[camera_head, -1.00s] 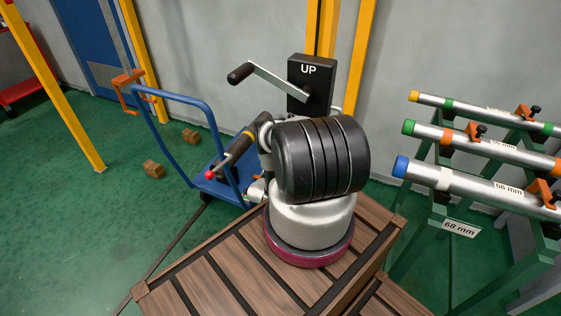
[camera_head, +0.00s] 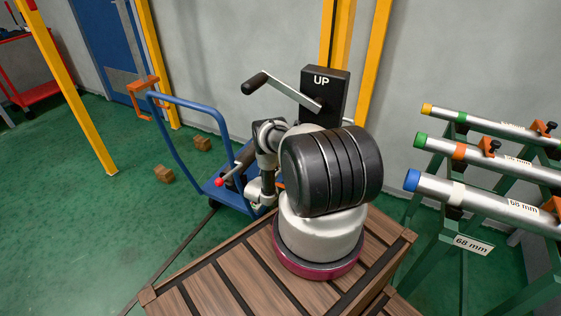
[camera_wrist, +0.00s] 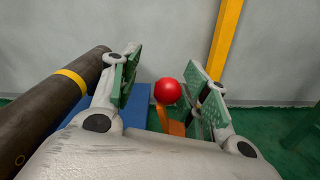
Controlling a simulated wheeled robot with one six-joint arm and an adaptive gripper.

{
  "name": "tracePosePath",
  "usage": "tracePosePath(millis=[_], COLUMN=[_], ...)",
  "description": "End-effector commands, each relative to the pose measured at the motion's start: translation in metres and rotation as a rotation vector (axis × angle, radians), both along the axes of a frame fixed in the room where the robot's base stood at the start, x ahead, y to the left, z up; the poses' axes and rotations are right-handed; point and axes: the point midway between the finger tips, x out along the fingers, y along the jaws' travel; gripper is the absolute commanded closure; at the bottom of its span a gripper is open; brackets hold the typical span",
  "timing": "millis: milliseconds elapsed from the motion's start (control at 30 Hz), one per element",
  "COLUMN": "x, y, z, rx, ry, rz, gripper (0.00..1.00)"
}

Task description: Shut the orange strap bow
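In the wrist view a red ball knob (camera_wrist: 168,91) sits on a short orange piece (camera_wrist: 173,121), which seems to be part of the orange strap bow; the rest of it is hidden behind my gripper body. My gripper (camera_wrist: 166,78) is open, its green-padded fingers on either side of the knob. A gap shows on both sides, and I cannot tell how deep the knob is between them. In the head view my arm hides most of the bow. A red knob (camera_head: 220,182) shows left of my arm over the blue cart.
A dark pipe (camera_wrist: 45,105) with a yellow band lies close left of my gripper. The blue cart (camera_head: 213,187) stands behind my arm. A pipe rack (camera_head: 472,245) with orange clamps is at right. Wooden blocks (camera_head: 164,174) lie on the open green floor at left.

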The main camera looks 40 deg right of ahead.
Motion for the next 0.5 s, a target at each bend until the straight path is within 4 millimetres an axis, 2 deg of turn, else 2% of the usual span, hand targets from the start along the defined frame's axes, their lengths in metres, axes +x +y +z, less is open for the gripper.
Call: tracePosePath(millis=[167, 500], x=[-0.004, -0.024], y=[0.011, 0.062], z=[-0.004, -0.002], rx=[0.007, 0.005], ry=[0.008, 0.004], rz=[0.007, 0.006], gripper=[0.57, 0.57])
